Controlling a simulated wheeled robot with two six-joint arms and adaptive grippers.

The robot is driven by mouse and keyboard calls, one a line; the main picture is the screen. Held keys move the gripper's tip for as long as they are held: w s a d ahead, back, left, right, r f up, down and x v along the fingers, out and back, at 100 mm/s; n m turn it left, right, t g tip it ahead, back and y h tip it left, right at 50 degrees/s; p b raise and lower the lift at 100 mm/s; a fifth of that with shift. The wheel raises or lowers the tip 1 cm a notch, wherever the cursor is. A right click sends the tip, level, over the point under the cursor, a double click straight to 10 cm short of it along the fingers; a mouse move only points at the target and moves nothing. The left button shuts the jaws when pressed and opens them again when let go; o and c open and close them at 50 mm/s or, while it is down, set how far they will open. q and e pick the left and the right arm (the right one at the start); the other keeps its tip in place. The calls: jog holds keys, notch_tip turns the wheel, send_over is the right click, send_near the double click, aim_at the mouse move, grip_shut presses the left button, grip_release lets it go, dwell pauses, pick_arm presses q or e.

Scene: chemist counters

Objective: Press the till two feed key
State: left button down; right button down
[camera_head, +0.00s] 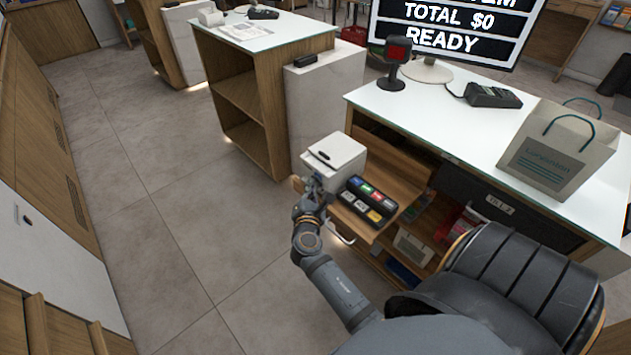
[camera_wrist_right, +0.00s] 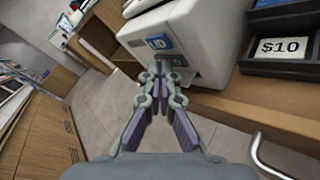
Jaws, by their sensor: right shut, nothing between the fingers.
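A white receipt printer (camera_head: 334,155) sits on the pulled-out wooden shelf of the near counter, beside a cash tray. It also fills the upper middle of the right wrist view (camera_wrist_right: 208,35), with a small blue-and-white label (camera_wrist_right: 160,43) on its face. My right gripper (camera_head: 314,182) is shut and empty, with its fingertips close in front of the printer's lower face. In the right wrist view its tips (camera_wrist_right: 160,66) lie just below the blue label and cover part of the face. I cannot tell whether they touch it. No feed key shows clearly. My left gripper is out of view.
The black cash tray (camera_head: 366,201) with coloured labels is right of the printer. A drawer plate (camera_head: 500,204) seems to read TILL 2. A paper bag (camera_head: 560,150), card terminal (camera_head: 490,95) and scanner (camera_head: 393,65) stand on the counter. Floor to the left is clear.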

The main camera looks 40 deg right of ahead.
jog(key=shift+a, duration=0.8)
